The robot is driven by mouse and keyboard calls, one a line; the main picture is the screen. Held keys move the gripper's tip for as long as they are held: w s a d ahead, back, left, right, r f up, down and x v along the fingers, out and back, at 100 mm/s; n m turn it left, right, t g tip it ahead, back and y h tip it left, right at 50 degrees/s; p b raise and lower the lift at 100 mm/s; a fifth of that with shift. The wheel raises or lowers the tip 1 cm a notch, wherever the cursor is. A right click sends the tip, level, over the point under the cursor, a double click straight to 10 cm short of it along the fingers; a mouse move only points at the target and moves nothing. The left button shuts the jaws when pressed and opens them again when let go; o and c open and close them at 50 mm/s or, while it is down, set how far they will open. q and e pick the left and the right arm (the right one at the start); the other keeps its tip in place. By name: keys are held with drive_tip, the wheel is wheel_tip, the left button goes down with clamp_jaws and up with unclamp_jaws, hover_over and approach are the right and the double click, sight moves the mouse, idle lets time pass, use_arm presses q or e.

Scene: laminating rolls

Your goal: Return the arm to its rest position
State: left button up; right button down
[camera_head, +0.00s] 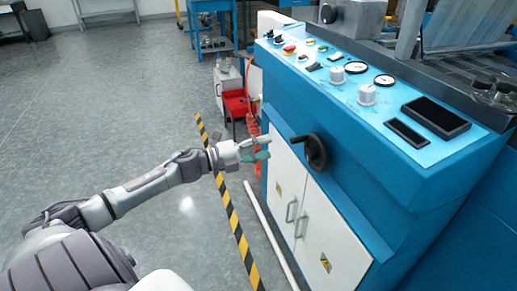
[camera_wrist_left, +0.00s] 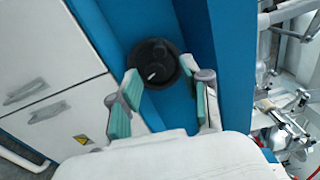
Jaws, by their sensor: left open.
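My left arm reaches in from the left in the head view, and its gripper (camera_head: 262,148) is in front of the blue laminating machine (camera_head: 385,150), left of the black handwheel (camera_head: 314,151). In the left wrist view the gripper (camera_wrist_left: 160,103) is open, with its teal finger pads apart and nothing between them. The handwheel (camera_wrist_left: 152,64) shows beyond the fingertips, and a gap to it cannot be measured. My right gripper is not in view.
The machine's top panel carries buttons, white knobs (camera_head: 367,94), gauges and dark displays (camera_head: 436,117). White cabinet doors (camera_head: 312,225) are below. A yellow-black floor stripe (camera_head: 233,216) runs beside the machine. A red box (camera_head: 237,103) stands behind. Open grey floor (camera_head: 100,110) lies left.

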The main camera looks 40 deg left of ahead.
use_arm(q)
drive_tip(key=shift+s+a, duration=0.3)
drive_tip(key=shift+s, duration=0.2)
